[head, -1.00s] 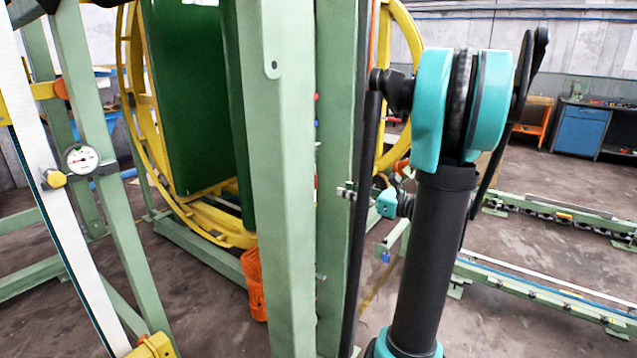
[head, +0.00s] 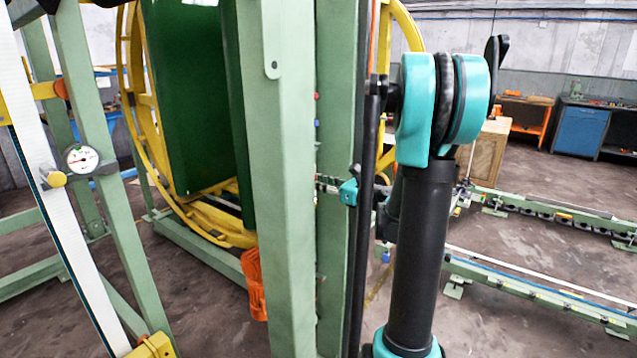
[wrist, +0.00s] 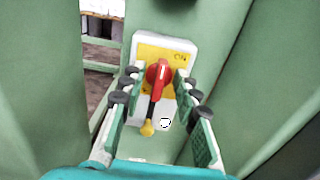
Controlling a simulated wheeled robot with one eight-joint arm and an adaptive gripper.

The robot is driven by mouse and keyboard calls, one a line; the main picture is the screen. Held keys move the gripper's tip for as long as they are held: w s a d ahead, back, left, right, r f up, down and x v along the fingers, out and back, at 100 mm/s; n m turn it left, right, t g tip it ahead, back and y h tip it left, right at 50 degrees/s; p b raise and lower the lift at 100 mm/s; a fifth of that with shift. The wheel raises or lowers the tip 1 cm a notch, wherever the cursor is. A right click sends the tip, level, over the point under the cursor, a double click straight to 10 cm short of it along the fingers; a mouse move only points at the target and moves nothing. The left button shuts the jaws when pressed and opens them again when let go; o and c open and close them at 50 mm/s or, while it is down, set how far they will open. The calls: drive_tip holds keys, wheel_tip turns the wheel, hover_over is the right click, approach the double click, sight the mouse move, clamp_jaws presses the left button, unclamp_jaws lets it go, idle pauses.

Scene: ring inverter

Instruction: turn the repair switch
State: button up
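The repair switch shows in the wrist view as a red knob (wrist: 157,74) on a yellow plate (wrist: 177,56) marked "ON", on a pale box (wrist: 140,42). The knob's handle points down and slightly left. A dark and yellow piece (wrist: 148,127) hangs below it. My gripper (wrist: 155,88) is open, with one finger on each side of the knob. I cannot tell whether either finger touches it. In the head view my gripper (head: 328,185) reaches left behind the front green post, so its fingertips and the switch are hidden there.
Green posts (head: 283,170) stand close around my gripper. Green walls (wrist: 225,80) flank the switch in the wrist view. A yellow ring frame (head: 135,100) and an orange object (head: 254,283) are to the left. Open floor and low green rails (head: 545,208) lie to the right.

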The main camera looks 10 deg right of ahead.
clamp_jaws()
drive_tip(key=shift+n, duration=0.3)
drive_tip(key=n, duration=1.7)
drive_tip(key=shift+s+a+f, duration=0.15)
drive_tip(key=shift+s+f, duration=0.05)
drive_tip(key=shift+f, duration=0.05)
drive_tip(key=shift+n, duration=0.3)
idle(0.4)
